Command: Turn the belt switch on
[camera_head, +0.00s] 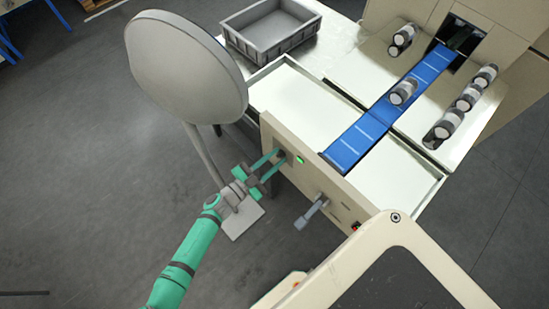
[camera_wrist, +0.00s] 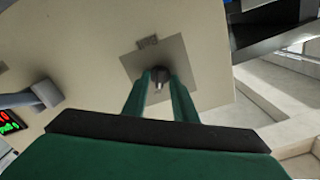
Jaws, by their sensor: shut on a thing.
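The belt switch, a small dark knob (camera_wrist: 160,76) on a grey square plate (camera_wrist: 178,54), sits on the beige machine panel in the wrist view. My gripper (camera_wrist: 163,78) has its two green fingers on either side of the knob and is shut on it. In the head view my gripper (camera_head: 279,158) reaches the left part of the beige front panel (camera_head: 320,190), and its fingers hide most of the switch. A small green light (camera_head: 300,160) glows just right of the fingers.
A grey lever (camera_head: 311,212) juts from the panel, right of my gripper. A red-lit rocker (camera_head: 356,226) lies farther right. Rolls sit on and beside the blue belt (camera_head: 372,125).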

